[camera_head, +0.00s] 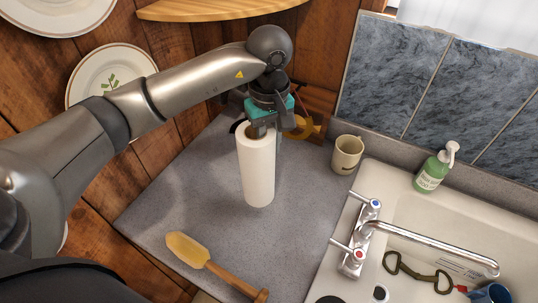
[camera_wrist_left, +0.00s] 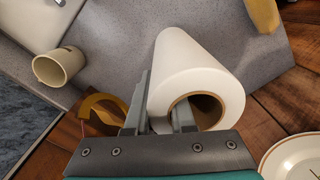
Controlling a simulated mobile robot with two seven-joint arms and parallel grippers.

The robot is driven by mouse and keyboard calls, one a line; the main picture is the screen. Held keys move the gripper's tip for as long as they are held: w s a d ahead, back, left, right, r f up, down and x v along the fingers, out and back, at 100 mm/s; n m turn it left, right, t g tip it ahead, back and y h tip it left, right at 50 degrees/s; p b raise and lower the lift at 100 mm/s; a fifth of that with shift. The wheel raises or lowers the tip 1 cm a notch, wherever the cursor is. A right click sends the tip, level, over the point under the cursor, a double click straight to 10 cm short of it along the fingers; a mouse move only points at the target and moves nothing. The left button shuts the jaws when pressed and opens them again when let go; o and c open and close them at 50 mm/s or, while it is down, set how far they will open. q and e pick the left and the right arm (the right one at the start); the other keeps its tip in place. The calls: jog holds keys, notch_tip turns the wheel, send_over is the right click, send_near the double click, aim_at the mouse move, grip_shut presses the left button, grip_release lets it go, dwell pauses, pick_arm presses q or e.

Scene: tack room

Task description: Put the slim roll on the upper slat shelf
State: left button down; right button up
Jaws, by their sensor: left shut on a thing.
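The slim roll (camera_head: 257,170) is a tall white paper roll, upright at the grey counter. My left gripper (camera_head: 264,127) comes down on its top end from above. In the left wrist view, the roll (camera_wrist_left: 188,68) shows its brown core, and my left gripper (camera_wrist_left: 163,118) has one finger at the core opening and one outside, shut on the roll's wall. I cannot tell whether its base touches the counter. A wooden shelf (camera_head: 220,9) shows at the top edge; whether it is the upper slat shelf is unclear. My right gripper is out of view.
A beige mug (camera_head: 346,155) stands right of the roll, with a green soap bottle (camera_head: 433,174) and the sink tap (camera_head: 420,246) beyond. A yellow-headed brush (camera_head: 190,250) lies in front. Plates (camera_head: 108,76) hang on the wooden wall. A brown ring-shaped thing (camera_head: 302,127) is behind my gripper.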

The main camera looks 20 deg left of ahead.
pick_arm(q)
jog(key=shift+f, duration=2.05)
jog(key=shift+f, duration=0.15)
jog(key=c, duration=0.8)
grip_release()
jog(key=shift+o, duration=0.2)
